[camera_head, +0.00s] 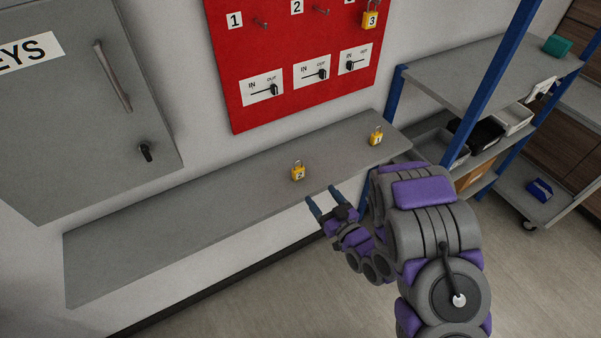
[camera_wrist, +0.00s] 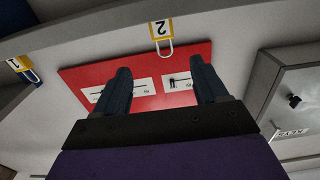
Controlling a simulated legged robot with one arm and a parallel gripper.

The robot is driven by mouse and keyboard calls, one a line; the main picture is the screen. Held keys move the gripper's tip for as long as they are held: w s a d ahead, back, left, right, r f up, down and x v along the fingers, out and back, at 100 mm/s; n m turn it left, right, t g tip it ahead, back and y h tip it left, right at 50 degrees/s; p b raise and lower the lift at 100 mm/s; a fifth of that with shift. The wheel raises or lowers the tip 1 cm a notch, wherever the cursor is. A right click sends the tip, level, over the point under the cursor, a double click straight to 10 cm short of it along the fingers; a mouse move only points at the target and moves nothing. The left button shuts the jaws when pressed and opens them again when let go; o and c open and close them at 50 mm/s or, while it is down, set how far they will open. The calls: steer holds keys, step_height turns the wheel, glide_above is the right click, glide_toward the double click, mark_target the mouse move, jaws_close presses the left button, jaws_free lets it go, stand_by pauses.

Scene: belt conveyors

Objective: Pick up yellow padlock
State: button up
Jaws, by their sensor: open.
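A yellow padlock (camera_head: 298,172) with a 2 on its label stands on the grey wall shelf (camera_head: 170,225), near its middle. In the wrist view this padlock (camera_wrist: 161,30) shows upside down, ahead of and between the fingers. A second yellow padlock (camera_head: 376,137) stands near the shelf's right end; it also shows at the left of the wrist view (camera_wrist: 21,66). A third yellow padlock (camera_head: 370,20), labelled 3, hangs on the red board. My gripper (camera_head: 322,203) is open and empty, just in front of the shelf edge and right of the 2 padlock. It also shows in the wrist view (camera_wrist: 163,88).
The red board (camera_head: 300,80) with hooks and small switches is on the wall above the shelf. A grey key cabinet (camera_head: 85,110) hangs at the left. A blue-posted rack (camera_head: 485,85) with bins stands at the right. The shelf's left part is clear.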

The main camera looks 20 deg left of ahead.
mark_target(300, 171)
steer(key=b+x, duration=0.5)
steer(key=x, duration=0.3)
steer(key=shift+w+a+f+b, duration=0.1)
steer(key=shift+a+b, duration=0.2)
steer(key=shift+a, duration=0.05)
steer(key=shift+w+a, duration=0.35)
steer(key=shift+w, duration=0.1)
steer(key=b+x, duration=0.2)
steer(key=x, duration=0.3)
steer(key=shift+a, duration=0.35)
steer(key=shift+d, duration=0.1)
steer(key=shift+c, duration=0.4)
steer(key=c, duration=1)
